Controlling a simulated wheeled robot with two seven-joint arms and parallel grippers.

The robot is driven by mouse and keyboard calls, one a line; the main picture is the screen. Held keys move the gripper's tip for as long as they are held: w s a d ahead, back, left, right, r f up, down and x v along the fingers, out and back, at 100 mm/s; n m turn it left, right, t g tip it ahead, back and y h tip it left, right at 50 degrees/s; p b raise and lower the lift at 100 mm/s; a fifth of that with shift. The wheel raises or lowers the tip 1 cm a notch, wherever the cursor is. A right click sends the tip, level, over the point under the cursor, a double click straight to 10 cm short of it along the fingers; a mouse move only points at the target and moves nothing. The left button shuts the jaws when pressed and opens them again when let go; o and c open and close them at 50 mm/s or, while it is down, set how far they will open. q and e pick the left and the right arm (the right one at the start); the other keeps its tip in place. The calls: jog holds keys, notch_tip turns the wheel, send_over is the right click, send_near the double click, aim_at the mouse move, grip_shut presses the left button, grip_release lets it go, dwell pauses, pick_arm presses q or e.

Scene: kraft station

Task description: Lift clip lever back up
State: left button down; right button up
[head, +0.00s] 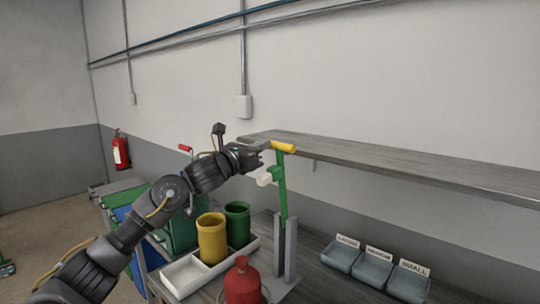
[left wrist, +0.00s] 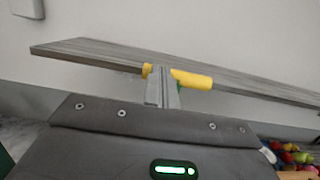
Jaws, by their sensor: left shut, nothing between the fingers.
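The clip lever is a green bar (head: 281,190) standing nearly upright on a grey stand (head: 290,250), with a yellow handle (head: 283,147) across its top. A small pale block (head: 264,179) sits on its left side. My left gripper (head: 262,146) is shut and empty, just left of the yellow handle. In the left wrist view the closed fingers (left wrist: 163,88) cover part of the yellow handle (left wrist: 192,79), which shows on both sides of them. I cannot tell whether they touch it. My right gripper is not in view.
A grey shelf (head: 400,165) runs along the wall behind the handle. Yellow (head: 212,238) and green (head: 237,224) canisters stand in a white tray (head: 185,275). Labelled grey bins (head: 373,270) are at right. The air above the lever is clear.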

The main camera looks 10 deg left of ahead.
pick_arm(q)
jog(key=shift+w+d+r, duration=0.2)
jog(key=shift+w, duration=0.1)
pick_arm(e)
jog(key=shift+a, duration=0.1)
pick_arm(q)
jog(key=shift+f, duration=0.1)
